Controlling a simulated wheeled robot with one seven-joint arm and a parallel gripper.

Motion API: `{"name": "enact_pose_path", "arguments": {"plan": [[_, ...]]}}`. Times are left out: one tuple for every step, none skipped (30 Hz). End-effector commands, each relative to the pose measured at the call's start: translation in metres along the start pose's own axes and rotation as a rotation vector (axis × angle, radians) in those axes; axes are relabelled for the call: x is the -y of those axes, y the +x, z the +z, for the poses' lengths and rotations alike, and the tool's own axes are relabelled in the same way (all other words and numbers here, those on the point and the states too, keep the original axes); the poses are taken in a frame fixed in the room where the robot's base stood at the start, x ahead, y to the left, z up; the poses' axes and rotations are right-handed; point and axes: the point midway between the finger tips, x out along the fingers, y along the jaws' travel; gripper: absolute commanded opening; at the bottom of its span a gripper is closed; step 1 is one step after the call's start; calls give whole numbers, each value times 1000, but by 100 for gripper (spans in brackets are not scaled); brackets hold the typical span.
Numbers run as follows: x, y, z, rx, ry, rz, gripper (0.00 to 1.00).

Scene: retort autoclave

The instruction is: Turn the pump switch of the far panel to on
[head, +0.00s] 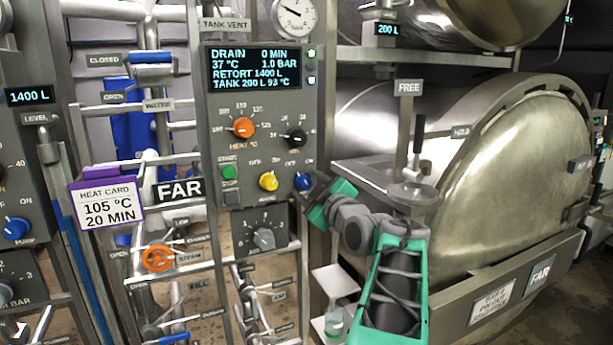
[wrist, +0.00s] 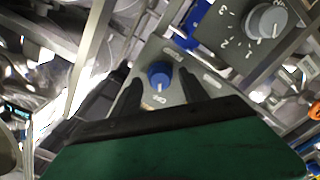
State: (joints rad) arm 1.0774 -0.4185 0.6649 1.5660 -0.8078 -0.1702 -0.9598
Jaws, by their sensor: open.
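The far panel (head: 262,113) is a grey box with a lit display, several knobs and a green start button, beside a FAR sign. Its blue switch (head: 303,181) sits at the lower right, right of a yellow switch (head: 268,181); its name label is hidden. My gripper (head: 311,193) reaches this corner from the lower right. In the wrist view the blue switch (wrist: 160,75) shows between my two dark, spread fingers (wrist: 159,97), with a white mark on its side toward me. I cannot tell whether the fingers touch it or exactly where it points.
A grey numbered knob (head: 264,239) is on a smaller box below. Pipes and an orange valve wheel (head: 158,257) are at the lower left. Another panel (head: 30,160) with its own blue pump switch (head: 17,229) stands at the left edge. A large round retort door (head: 510,165) fills the right.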

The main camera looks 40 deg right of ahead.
Motion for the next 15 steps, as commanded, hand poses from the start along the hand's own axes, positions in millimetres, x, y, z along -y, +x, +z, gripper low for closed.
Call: {"name": "enact_pose_path", "arguments": {"plan": [[-1,8,-2,1,2,-3,52],[-1,11,-2,0,1,-3,52],[-1,14,-1,0,1,-2,52],[0,16,-1,1,1,-1,52],[0,17,0,2,1,0,52],[0,17,0,2,1,0,52],[0,18,0,2,0,0,52],[0,17,1,2,0,1,52],[0,17,1,2,0,1,52],[0,17,1,2,0,1,52],[0,17,1,2,0,1,52],[0,17,1,2,0,0,50],[0,17,1,2,0,0,48],[0,17,1,2,1,0,45],[0,17,1,2,1,0,42]]}}
